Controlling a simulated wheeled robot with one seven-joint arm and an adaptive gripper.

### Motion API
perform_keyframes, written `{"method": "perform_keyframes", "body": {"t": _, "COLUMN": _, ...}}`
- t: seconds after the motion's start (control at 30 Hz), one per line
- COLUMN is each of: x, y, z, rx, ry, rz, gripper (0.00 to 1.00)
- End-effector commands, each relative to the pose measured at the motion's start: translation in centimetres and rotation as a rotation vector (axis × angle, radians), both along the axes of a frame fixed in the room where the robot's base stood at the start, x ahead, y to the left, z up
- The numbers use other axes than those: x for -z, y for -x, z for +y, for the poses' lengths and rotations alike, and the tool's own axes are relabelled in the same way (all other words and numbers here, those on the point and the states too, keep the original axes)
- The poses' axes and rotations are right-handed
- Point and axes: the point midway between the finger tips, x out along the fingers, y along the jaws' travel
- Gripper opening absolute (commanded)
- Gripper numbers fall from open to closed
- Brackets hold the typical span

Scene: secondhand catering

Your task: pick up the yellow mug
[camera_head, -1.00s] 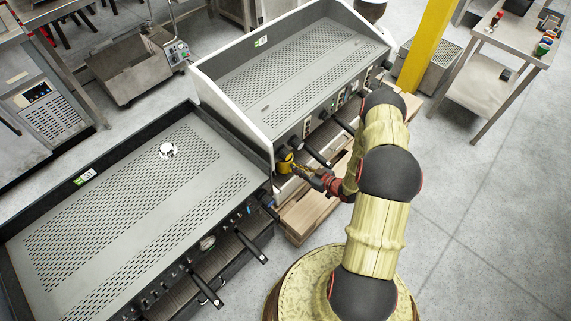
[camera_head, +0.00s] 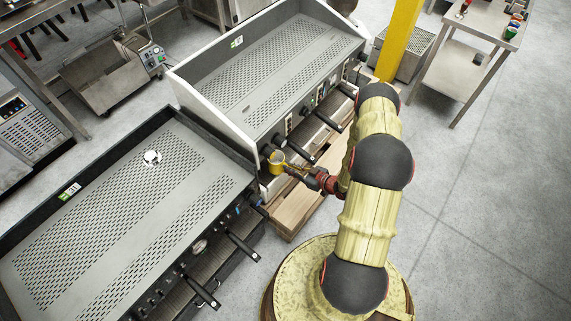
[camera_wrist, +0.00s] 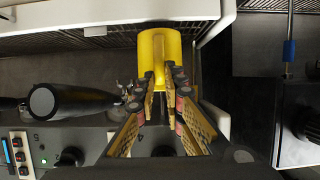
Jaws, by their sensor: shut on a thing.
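The yellow mug (camera_head: 276,161) is at the front of the white-sided espresso machine, near its left front corner. In the wrist view the mug (camera_wrist: 158,45) is at the top centre, with its handle toward my gripper (camera_wrist: 160,90). The two fingers are shut on the mug at its handle. In the head view my gripper (camera_head: 297,172) reaches the mug from the right. Whether the mug touches the surface below it cannot be told.
The white-sided espresso machine (camera_head: 275,75) has black portafilter handles beside the mug; one (camera_wrist: 85,101) lies close left of the fingers. A second, dark machine (camera_head: 120,215) stands at the left. A wooden pallet (camera_head: 292,212) is below.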

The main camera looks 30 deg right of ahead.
Motion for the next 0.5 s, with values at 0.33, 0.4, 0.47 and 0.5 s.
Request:
{"method": "perform_keyframes", "body": {"t": 0.33, "x": -0.2, "y": 4.3, "z": -1.6, "rx": 0.004, "ry": -0.001, "rz": -0.001, "gripper": 0.00}}
{"method": "perform_keyframes", "body": {"t": 0.4, "x": -0.2, "y": 5.2, "z": -1.9, "rx": 0.004, "ry": -0.001, "rz": -0.002, "gripper": 0.00}}
{"method": "perform_keyframes", "body": {"t": 0.47, "x": -0.1, "y": 5.9, "z": -2.2, "rx": 0.004, "ry": -0.001, "rz": -0.002, "gripper": 0.00}}
{"method": "perform_keyframes", "body": {"t": 0.5, "x": -0.2, "y": 6.3, "z": -2.4, "rx": 0.004, "ry": -0.001, "rz": -0.002, "gripper": 0.00}}
